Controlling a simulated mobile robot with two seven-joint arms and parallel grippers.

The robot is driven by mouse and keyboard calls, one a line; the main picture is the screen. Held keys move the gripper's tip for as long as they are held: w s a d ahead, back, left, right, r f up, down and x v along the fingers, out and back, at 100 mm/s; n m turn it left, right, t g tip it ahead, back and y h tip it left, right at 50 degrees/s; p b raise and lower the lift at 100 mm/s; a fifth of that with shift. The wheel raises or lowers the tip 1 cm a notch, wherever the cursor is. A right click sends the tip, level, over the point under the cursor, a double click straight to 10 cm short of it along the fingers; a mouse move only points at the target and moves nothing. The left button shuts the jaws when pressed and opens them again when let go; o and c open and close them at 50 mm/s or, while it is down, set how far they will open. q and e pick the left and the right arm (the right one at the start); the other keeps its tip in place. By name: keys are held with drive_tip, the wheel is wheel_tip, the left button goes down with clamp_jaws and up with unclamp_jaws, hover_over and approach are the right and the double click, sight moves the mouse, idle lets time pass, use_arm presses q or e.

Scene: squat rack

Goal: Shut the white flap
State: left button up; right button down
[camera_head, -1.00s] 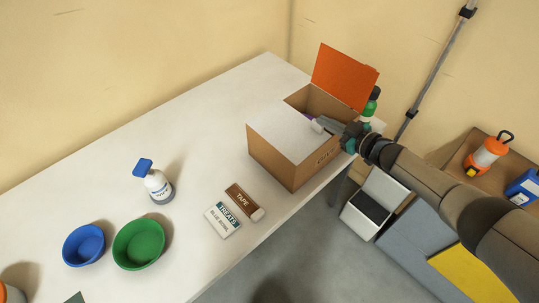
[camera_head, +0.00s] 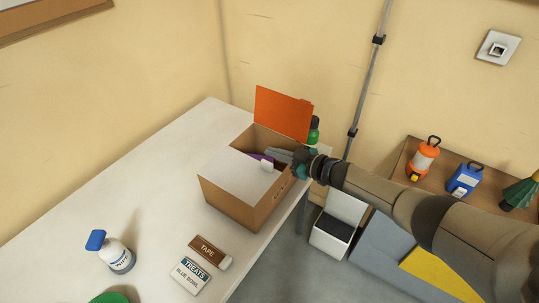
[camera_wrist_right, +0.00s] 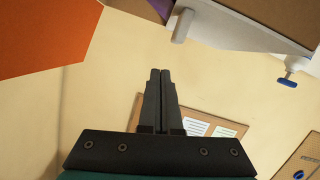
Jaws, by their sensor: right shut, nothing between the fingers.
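A cardboard box (camera_head: 228,204) stands at the table's far right corner. Its white flap (camera_head: 238,176) lies roughly flat over the near-left part of the opening and also shows in the right wrist view (camera_wrist_right: 235,28). A pale tab (camera_head: 266,166) sits on its inner edge. The orange flap (camera_head: 284,113) stands up at the back; the right wrist view shows it (camera_wrist_right: 40,40) at upper left. My right gripper (camera_head: 272,154) is shut and empty, above the opening beside the tab; its closed fingers (camera_wrist_right: 160,72) look apart from it. My left gripper is out of view.
A purple thing (camera_head: 257,156) shows inside the box. A green bottle (camera_head: 314,130) stands behind it. A tape box (camera_head: 208,250), a treats box (camera_head: 190,275) and a white bottle (camera_head: 118,257) are on the table. The table left of the box is clear.

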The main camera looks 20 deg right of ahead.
drive_tip(key=shift+r+p, duration=0.45)
drive_tip(key=shift+r, duration=0.35)
drive_tip(key=d+f+p+v, duration=0.1)
drive_tip(key=v, duration=0.9)
drive_tip(key=s+f+m+g+h+b, duration=0.1)
drive_tip(key=s+f+m+h+b, duration=0.3)
drive_tip(key=f, duration=0.6)
drive_tip(key=s+f+g+h+b, duration=0.15)
drive_tip(key=s+f, duration=0.35)
drive_tip(key=f, duration=0.6)
drive_tip(key=s+f+m+g+h+b, duration=0.1)
drive_tip(key=s+f+h+b, duration=0.3)
drive_tip(key=f, duration=0.6)
drive_tip(key=s+a+f+g+b, duration=0.1)
drive_tip(key=s+a+f+g, duration=0.1)
drive_tip(key=s+f, duration=0.4)
drive_tip(key=s+a+f+m+g+b, duration=0.1)
drive_tip(key=s+f, duration=0.5)
drive_tip(key=s, duration=0.9)
drive_tip(key=s+a+f+m+g+y+b, duration=0.1)
drive_tip(key=s+a+f+g+b, duration=0.2)
drive_tip(key=s+f, duration=0.4)
drive_tip(key=s+a+g, duration=0.1)
drive_tip(key=s+g, duration=0.1)
drive_tip(key=s, duration=0.1)
drive_tip(key=shift+s+a, duration=0.25)
drive_tip(key=shift+s, duration=0.1)
drive_tip(key=shift+f, duration=0.1)
